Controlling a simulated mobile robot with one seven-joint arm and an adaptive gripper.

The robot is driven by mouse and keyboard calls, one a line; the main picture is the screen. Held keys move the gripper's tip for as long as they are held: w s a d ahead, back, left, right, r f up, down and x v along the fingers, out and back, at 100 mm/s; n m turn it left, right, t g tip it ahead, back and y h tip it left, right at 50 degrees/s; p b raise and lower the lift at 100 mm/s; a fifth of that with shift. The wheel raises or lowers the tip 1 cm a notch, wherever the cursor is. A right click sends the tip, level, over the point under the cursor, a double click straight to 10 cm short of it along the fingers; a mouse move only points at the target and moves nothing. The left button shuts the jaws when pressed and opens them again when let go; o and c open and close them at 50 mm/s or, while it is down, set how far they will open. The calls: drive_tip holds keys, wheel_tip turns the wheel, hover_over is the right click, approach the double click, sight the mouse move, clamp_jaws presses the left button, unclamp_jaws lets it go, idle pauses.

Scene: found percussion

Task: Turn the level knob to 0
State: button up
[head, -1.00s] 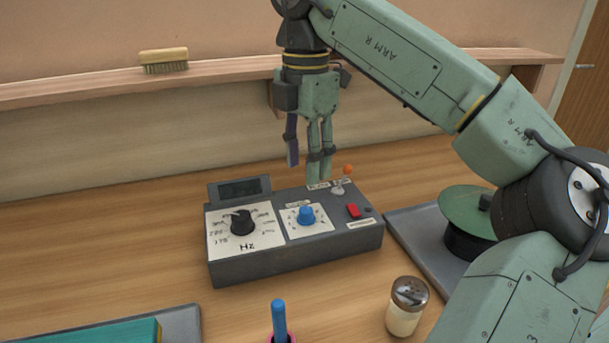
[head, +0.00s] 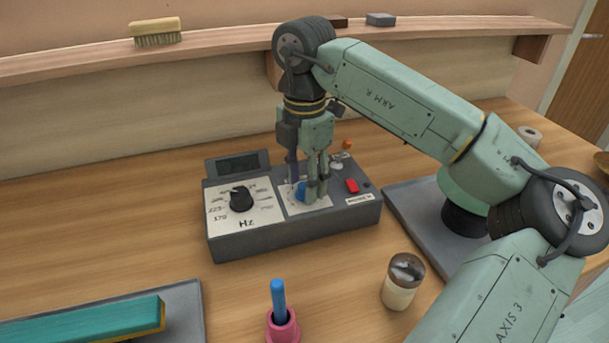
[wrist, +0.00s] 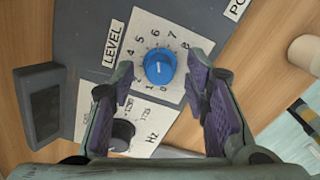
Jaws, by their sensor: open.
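The blue level knob (wrist: 160,67) sits on a white dial plate (wrist: 184,88) marked with numbers, beside a LEVEL label (wrist: 113,44). Its white pointer line shows on top, but I cannot tell for sure which number it points at. In the head view the knob (head: 301,189) is partly hidden by my gripper. My gripper (wrist: 165,85) is open, with its purple-padded fingers on either side of the knob and gaps between. It also shows in the head view (head: 305,192), pointing down at the knob.
The grey box (head: 290,235) also carries a black Hz knob (head: 241,199), a small screen (head: 238,164), a red switch (head: 352,186) and an orange-tipped lever (head: 347,146). A shaker (head: 403,282) and a pink holder (head: 283,326) stand in front. A shelf (head: 220,50) runs behind.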

drive_tip(key=shift+f, duration=0.1)
drive_tip(key=shift+c, duration=0.4)
clamp_jaws()
